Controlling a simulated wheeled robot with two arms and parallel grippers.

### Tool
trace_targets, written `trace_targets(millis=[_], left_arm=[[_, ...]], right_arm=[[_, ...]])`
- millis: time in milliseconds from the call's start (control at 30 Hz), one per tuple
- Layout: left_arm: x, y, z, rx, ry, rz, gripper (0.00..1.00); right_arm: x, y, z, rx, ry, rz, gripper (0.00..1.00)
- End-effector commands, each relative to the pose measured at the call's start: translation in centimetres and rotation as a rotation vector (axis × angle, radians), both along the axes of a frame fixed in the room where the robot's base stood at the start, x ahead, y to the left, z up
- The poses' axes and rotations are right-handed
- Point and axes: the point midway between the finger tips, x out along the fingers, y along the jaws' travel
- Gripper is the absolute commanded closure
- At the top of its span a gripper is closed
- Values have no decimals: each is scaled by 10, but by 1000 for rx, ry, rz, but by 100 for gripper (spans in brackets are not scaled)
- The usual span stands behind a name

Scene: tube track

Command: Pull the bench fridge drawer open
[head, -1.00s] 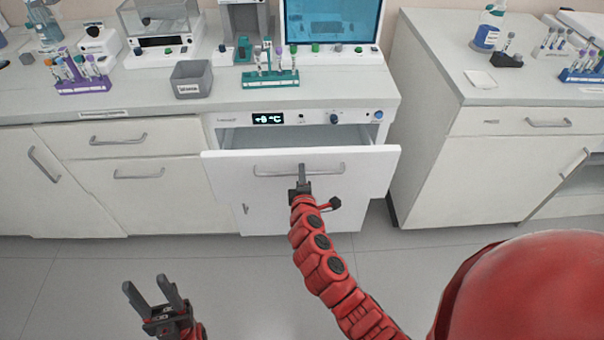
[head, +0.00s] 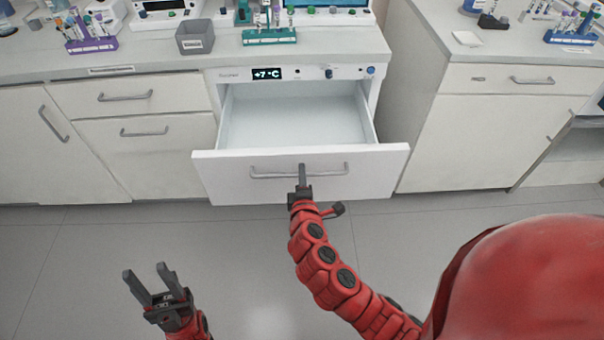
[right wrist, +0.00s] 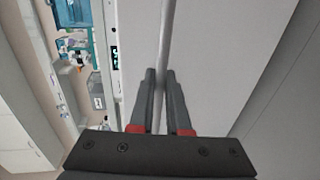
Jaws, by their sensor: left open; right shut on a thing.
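The white bench fridge drawer (head: 225,178) stands well out from the bench, and its pale interior shows empty in the head view. Its grey bar handle (head: 270,172) runs across the front. My right gripper (head: 302,172) is shut on the handle near its middle. In the right wrist view the handle bar (right wrist: 166,40) runs between the two fingers of my right gripper (right wrist: 160,78). My left gripper (head: 148,278) is open and empty, low over the floor, apart from everything. The fridge display (head: 267,74) above the drawer reads +7 °C.
A teal tube rack (head: 270,37), a grey bin (head: 195,37) and a purple tube rack (head: 92,45) stand on the bench. A separate white cabinet (head: 450,130) stands to the right. The floor (head: 80,240) before the drawer is clear.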

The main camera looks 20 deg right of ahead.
Motion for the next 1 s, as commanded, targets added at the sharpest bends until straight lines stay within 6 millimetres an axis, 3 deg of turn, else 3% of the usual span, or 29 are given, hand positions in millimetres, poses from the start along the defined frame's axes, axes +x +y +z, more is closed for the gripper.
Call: trace_targets(millis=[267, 300, 367, 767, 1000], left_arm=[[0, 0, 0, 0, 0, 0, 50], [0, 0, 0, 0, 0, 0, 50], [0, 0, 0, 0, 0, 0, 50], [0, 0, -1, 0, 0, 0, 50], [0, 0, -9, 0, 0, 0, 50]], right_arm=[[0, 0, 0, 0, 0, 1, 100], [0, 0, 0, 0, 0, 1, 80], [0, 0, 0, 0, 0, 1, 73], [-7, 3, 1, 0, 0, 3, 73], [-51, 16, 8, -1, 0, 7, 73]])
